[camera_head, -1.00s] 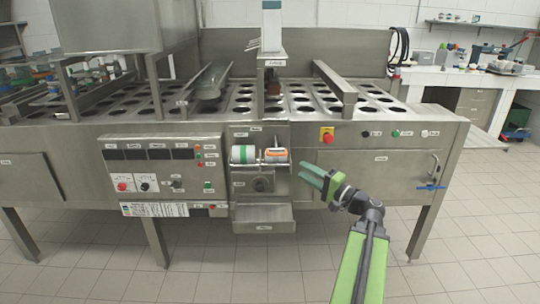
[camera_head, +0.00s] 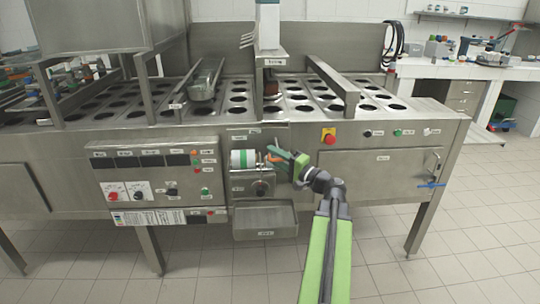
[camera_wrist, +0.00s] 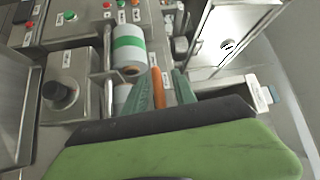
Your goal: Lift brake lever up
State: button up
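An orange part (camera_head: 276,158), which looks like the brake lever, is at the right end of the roll holder on the machine front. My gripper (camera_head: 274,156) has its green fingertips at this part and hides most of it. In the wrist view my fingers (camera_wrist: 163,76) stand apart. I cannot tell whether the fingers touch the orange part. The white roll with a green band (camera_head: 243,159) is left of the fingertips.
A round black knob (camera_head: 261,189) is below the roll, above a metal tray (camera_head: 265,222). A control panel (camera_head: 160,178) is to the left. A red emergency button (camera_head: 328,138) is above right of my gripper.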

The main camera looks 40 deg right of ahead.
jog(key=shift+w, duration=0.1)
grip_shut()
dwell(1.2)
